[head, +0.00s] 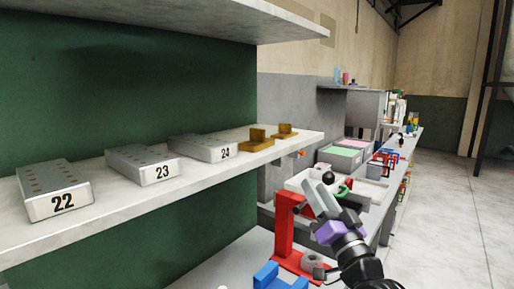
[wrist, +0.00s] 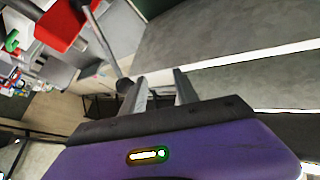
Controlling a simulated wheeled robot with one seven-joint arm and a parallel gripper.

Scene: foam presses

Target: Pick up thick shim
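Two brown-yellow pieces stand at the right end of the white shelf (head: 135,190) in the head view. The nearer brown piece (head: 257,143) looks larger, the farther brown piece (head: 285,132) smaller. Each has a flat base with an upright part. They look like shims, but I cannot tell for sure which is the thick one. My gripper (head: 318,196) is to the right of the shelf and below those pieces, apart from them. In the wrist view my gripper (wrist: 163,88) shows its two grey fingers apart with nothing between them.
Grey metal blocks marked 22 (head: 54,190), 23 (head: 142,165) and 24 (head: 205,147) stand along the shelf. A red press frame (head: 284,225) rises just left of my gripper. A blue part (head: 280,277) lies below. Bins with green (head: 340,152) and pink tops stand behind. Open floor lies right.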

